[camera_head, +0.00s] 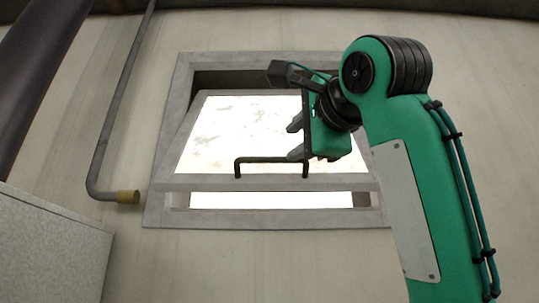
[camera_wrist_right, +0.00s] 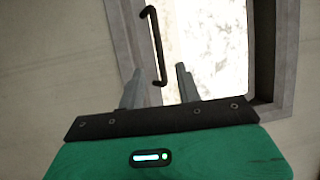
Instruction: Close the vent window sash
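The vent window sash (camera_head: 265,182) is a grey-framed bright pane set in a grey window frame (camera_head: 165,150). Its lower rail overlaps the frame's sides and seems to stand out from it, with a bright strip showing below. A dark bar handle (camera_head: 270,159) is on the lower part of the sash; it also shows in the right wrist view (camera_wrist_right: 156,40). In the wrist view the handle's near end appears between the parted fingers (camera_wrist_right: 160,80); contact cannot be told. My left gripper is out of view.
A grey pipe (camera_head: 117,110) with a brass-coloured end (camera_head: 128,197) runs down the wall left of the window. A pale speckled box (camera_head: 50,245) fills the lower left corner. The wall below the window is clear.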

